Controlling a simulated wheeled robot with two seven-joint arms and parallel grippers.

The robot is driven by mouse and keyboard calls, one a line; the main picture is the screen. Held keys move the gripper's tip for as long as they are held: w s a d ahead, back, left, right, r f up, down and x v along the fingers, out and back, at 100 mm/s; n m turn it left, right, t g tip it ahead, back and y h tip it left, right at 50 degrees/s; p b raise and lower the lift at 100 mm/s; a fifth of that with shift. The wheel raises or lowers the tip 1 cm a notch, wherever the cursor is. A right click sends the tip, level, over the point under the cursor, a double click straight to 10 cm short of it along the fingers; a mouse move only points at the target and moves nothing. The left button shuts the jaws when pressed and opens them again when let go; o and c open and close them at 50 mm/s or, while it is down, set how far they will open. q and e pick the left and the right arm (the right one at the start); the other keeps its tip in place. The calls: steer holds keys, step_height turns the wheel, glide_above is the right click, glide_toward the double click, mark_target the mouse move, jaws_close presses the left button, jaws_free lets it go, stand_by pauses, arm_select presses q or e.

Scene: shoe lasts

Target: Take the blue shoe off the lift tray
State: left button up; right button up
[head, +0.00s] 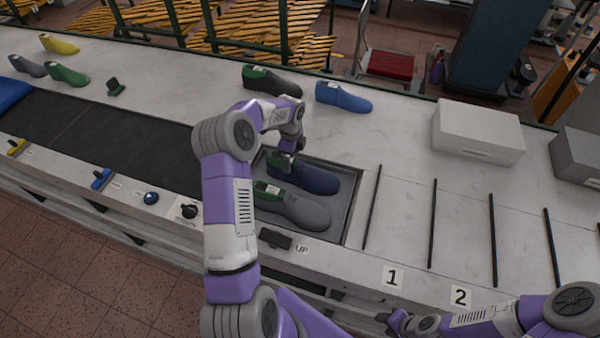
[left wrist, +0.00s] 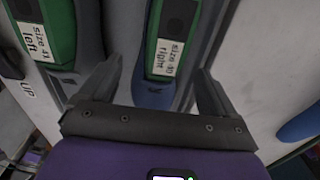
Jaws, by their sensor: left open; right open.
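The blue shoe (head: 312,178), dark blue with a green top, lies on the lift tray (head: 347,215) beside a grey shoe (head: 300,208) with a green top. In the left wrist view the blue shoe (left wrist: 152,96) has a white label reading "right", and the grey shoe (left wrist: 67,84) has one reading "left". My left gripper (head: 288,160) is over the green end of the blue shoe. Its open fingers (left wrist: 152,90) appear on either side of the shoe; contact cannot be told. My right gripper (head: 392,322) is open and empty at the table's front edge.
Behind the tray lie a dark shoe (head: 272,82) with green and a brighter blue shoe (head: 343,97). A pale box (head: 478,132) stands at the right. Black bars (head: 433,224) divide the table into slots by labels 1 and 2; the slots look empty.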

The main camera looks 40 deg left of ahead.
mark_target(292, 159)
arm_select(q)
step_height(292, 159, down, 5)
steer(key=shift+w+a+r, duration=0.1)
steer(key=shift+w, duration=0.05)
steer(key=c, duration=1.7)
steer(key=shift+r, duration=0.1)
